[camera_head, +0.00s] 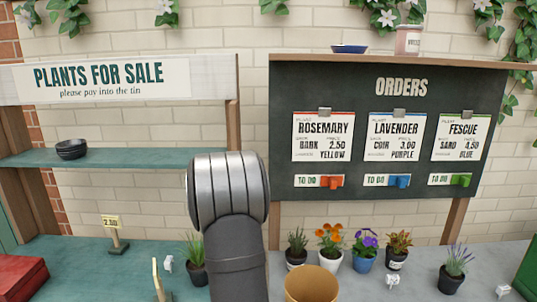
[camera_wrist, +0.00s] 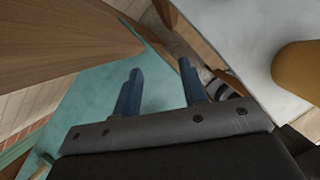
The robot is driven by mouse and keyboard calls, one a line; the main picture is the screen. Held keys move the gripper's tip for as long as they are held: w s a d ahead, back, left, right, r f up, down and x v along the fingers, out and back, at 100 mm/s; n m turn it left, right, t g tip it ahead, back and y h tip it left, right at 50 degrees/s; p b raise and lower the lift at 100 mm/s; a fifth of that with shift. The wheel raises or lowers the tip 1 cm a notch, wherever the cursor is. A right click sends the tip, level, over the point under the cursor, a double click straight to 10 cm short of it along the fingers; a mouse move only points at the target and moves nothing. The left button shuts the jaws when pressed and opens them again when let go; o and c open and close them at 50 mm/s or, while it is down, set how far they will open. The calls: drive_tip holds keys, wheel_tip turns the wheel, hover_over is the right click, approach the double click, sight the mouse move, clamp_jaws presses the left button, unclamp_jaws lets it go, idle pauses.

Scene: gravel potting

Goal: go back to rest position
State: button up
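My gripper (camera_wrist: 160,92) shows in the wrist view with its two blue-grey fingers spread apart. Nothing is between them. Below and beyond the fingers are a green surface and a gap beside a pale surface. In the head view my arm rises in the middle of the picture, and the gripper itself is not visible there.
Several potted plants, such as an orange-flowered one (camera_head: 330,240), stand on the grey counter right of my arm. A tan pot (camera_head: 311,284) is close by at the front. A price sign (camera_head: 113,234) stands on the green counter (camera_head: 75,262) at left. The orders board (camera_head: 390,222) stands behind.

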drive_tip(key=s+d+f+m+g+h, duration=0.1)
drive_tip(key=s+d+m, duration=0.2)
drive_tip(key=d, duration=1)
drive_tip(key=s+d+f+m+g+h, duration=0.1)
drive_tip(key=s+d+m, duration=0.15)
drive_tip(key=d, duration=1.05)
drive_tip(key=s+d+f+m+g, duration=0.1)
drive_tip(key=s+d+m, duration=0.2)
drive_tip(key=s+d, duration=0.5)
drive_tip(key=s+d+m+g, duration=0.1)
drive_tip(key=s+d+m, duration=0.2)
drive_tip(key=s+d, duration=0.4)
drive_tip(key=shift+s+d+f, duration=0.4)
drive_tip(key=shift+d, duration=2.95)
drive_tip(key=w+a+r+n+t, duration=0.1)
drive_tip(key=w+a+n, duration=0.3)
drive_tip(key=w+a, duration=1)
drive_tip(key=shift+a+r+n+t, duration=0.25)
drive_tip(key=shift+a+n+t, duration=0.15)
drive_tip(key=shift+a, duration=1.2)
drive_tip(key=shift+w, duration=0.1)
drive_tip(key=shift+d, duration=0.1)
